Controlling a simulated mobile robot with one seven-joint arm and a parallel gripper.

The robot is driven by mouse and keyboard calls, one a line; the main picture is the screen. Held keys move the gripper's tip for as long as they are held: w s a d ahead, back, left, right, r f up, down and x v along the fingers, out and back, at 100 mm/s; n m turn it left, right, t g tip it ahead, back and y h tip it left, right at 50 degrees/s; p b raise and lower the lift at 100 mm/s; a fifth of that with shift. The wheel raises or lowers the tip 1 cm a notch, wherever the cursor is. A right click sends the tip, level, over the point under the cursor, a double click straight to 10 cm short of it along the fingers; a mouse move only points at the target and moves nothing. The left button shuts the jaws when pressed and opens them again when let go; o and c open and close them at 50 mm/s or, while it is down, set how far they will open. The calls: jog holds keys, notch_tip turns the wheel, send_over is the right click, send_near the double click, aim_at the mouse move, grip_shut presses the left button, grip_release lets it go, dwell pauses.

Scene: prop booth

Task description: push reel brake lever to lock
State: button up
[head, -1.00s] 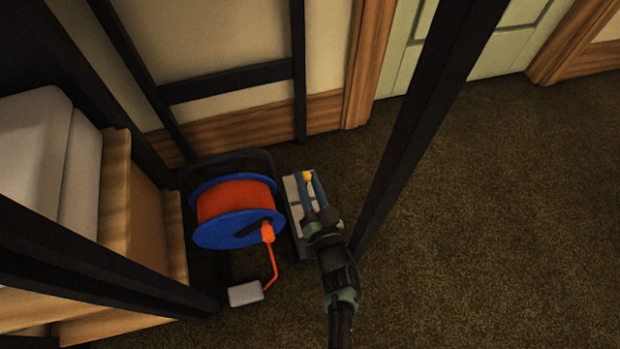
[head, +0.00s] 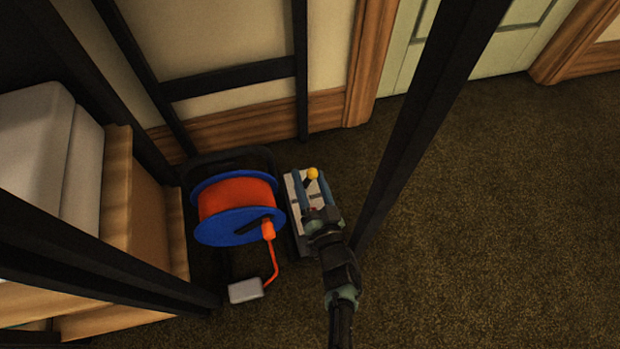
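A lever with a yellow ball knob (head: 312,173) and a short dark stem stands on a low grey box (head: 293,205) on the floor. The box is just right of a cable reel with blue flanges (head: 240,227) and orange cable (head: 235,194). My gripper (head: 310,179) comes in from below over the box. Its two blue fingers are spread, one on each side of the lever, with the knob showing between or just past the tips. I cannot tell whether either finger touches the lever. The gripper body hides part of the box.
A dark slanted post (head: 420,130) stands close to the right of my arm. Wooden furniture (head: 150,215) is left. Carpet (head: 500,220) is clear at right.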

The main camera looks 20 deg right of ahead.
notch_tip(320, 180, up, 10)
jog(key=p, duration=0.8)
jog(key=shift+f, duration=0.1)
